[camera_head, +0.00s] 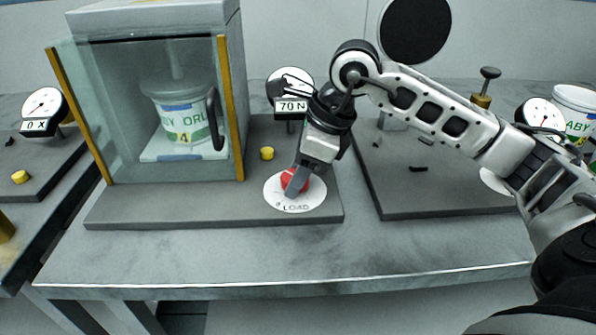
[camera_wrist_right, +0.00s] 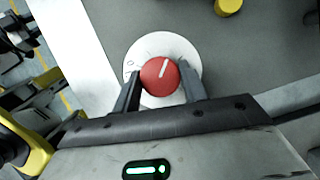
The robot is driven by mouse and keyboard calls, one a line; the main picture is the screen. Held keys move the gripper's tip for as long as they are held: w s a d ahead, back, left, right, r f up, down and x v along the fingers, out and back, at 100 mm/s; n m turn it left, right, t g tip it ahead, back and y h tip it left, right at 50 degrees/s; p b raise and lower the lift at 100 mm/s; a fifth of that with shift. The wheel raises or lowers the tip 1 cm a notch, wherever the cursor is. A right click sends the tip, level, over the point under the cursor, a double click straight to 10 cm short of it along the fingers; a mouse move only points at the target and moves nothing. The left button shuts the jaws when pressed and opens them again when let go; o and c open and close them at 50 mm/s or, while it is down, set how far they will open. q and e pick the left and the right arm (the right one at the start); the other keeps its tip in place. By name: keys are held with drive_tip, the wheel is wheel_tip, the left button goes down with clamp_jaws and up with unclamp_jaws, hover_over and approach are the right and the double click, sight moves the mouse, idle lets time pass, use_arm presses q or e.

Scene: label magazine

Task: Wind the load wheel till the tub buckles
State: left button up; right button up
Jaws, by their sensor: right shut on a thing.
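The load wheel is a red knob (camera_wrist_right: 160,75) with a white pointer line, on a white round dial (camera_head: 296,204) lettered LOAD at the front right of the grey press base. My right gripper (camera_head: 294,184) reaches down onto it and is shut on the knob, one finger on each side in the right wrist view (camera_wrist_right: 161,88). The tub (camera_head: 183,112), white with green letters and a 4 on a yellow patch, stands upright under a plunger inside the glass-doored press. It looks unbuckled. My left gripper is out of view.
The glass door (camera_head: 85,105) with yellow edges has a dark handle (camera_head: 214,118). A yellow button (camera_head: 267,153) sits on the base behind the wheel. Another grey plate (camera_head: 430,202) lies right, with small dark bits. A gauge (camera_head: 43,108) marked 0 X stands left. The table front is clear.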

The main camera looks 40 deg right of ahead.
drive_tip(key=m+t+b, duration=0.1)
drive_tip(key=m, duration=0.2)
drive_tip(key=shift+a+h, duration=0.1)
drive_tip(key=shift+h, duration=0.3)
drive_tip(key=shift+m+t+h+b, duration=0.3)
drive_tip(key=shift+m+h+b, duration=0.35)
drive_tip(key=shift+m, duration=0.85)
drive_tip(key=o, duration=1)
drive_tip(key=shift+s, duration=0.1)
drive_tip(key=shift+r, duration=0.1)
drive_tip(key=p+v, duration=0.2)
drive_tip(key=v, duration=1.3)
drive_tip(key=shift+r, duration=0.4)
drive_tip(key=shift+s, duration=0.1)
